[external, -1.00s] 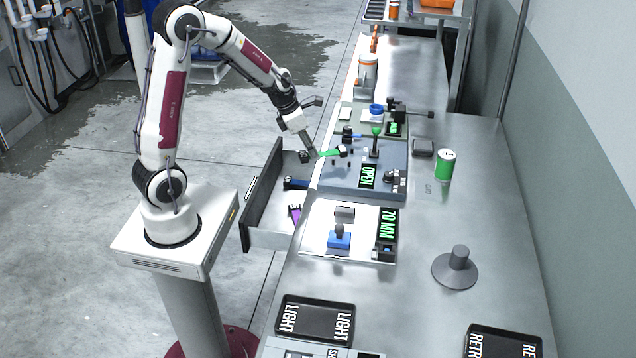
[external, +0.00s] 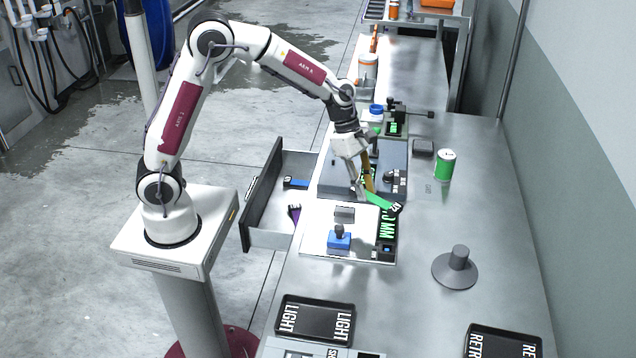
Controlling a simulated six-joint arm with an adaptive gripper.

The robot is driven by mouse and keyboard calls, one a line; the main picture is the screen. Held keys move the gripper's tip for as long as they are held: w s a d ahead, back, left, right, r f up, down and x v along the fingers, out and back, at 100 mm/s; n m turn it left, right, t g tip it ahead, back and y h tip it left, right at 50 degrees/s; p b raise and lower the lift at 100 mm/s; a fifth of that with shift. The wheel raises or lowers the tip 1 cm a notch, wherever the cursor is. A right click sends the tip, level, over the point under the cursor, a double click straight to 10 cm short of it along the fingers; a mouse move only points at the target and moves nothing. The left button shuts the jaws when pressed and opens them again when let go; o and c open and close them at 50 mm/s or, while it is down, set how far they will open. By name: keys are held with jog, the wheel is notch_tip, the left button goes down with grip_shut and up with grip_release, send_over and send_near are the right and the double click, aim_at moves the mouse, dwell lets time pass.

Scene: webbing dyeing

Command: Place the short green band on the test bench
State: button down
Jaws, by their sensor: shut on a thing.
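My gripper (external: 363,186) is shut on the short green band (external: 379,201). It holds the band above the back edge of the white panel with the green "MM" display (external: 387,232). The band sticks out to the right of the fingers and has a dark, marked end. I cannot tell whether it touches anything below. Behind it is a grey device (external: 335,183), partly hidden by my gripper. No thing in view is labelled as the test bench; the white panel (external: 318,243) carries a grey block (external: 345,214) and a blue block with a dark knob (external: 339,238).
An open drawer (external: 262,205) at the left holds a blue band (external: 296,183) and a purple band (external: 294,213). A green can (external: 445,165) and a grey round stand (external: 455,268) are on the right. A "LIGHT" tray (external: 315,319) lies in front. The table's right side is mostly clear.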

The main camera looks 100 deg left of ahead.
aim_at(385, 206)
jog(key=shift+m+h, duration=0.3)
jog(key=shift+m, duration=0.4)
jog(key=w+d, duration=0.2)
jog(key=w, duration=0.1)
jog(key=w+d, duration=0.1)
jog(key=w, duration=0.1)
jog(key=shift+w+d, duration=0.1)
jog(key=shift+d, duration=0.25)
jog(key=w+a+r+n+y, duration=0.1)
jog(key=w+a+n+y, duration=0.1)
jog(key=w+a+n, duration=0.5)
jog(key=shift+w+a+n+t+y, duration=0.35)
jog(key=shift+w+a, duration=1.65)
jog(key=shift+w, duration=1.05)
jog(key=shift+f, duration=2.45)
